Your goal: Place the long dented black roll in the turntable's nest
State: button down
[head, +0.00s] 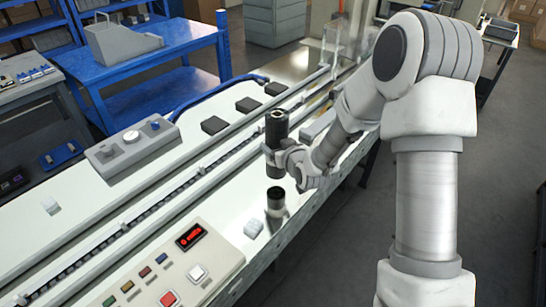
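A tall black roll (277,130) stands upright in my gripper (278,154), above the white machine bed. Its top end shows a pale ring around a dark core. The gripper fingers close around its lower half, and its lower end shows just below them. I cannot make out a dent on it. No turntable is clearly recognisable.
Several flat black blocks (214,125) lie behind the long rail (150,213). A grey box with a round white disc and blue knob (131,145) is at the left. A control panel (180,270) with a red display is in front. A small white block (254,229) sits near the bed's edge.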

jog(key=shift+w+a+f, duration=0.25)
jog(key=shift+a, duration=0.35)
jog(key=shift+f, duration=2)
jog(key=shift+f, duration=0.15)
grip_release()
jog(key=shift+s+f, duration=0.1)
jog(key=shift+r, duration=0.2)
jog(key=v, duration=1.2)
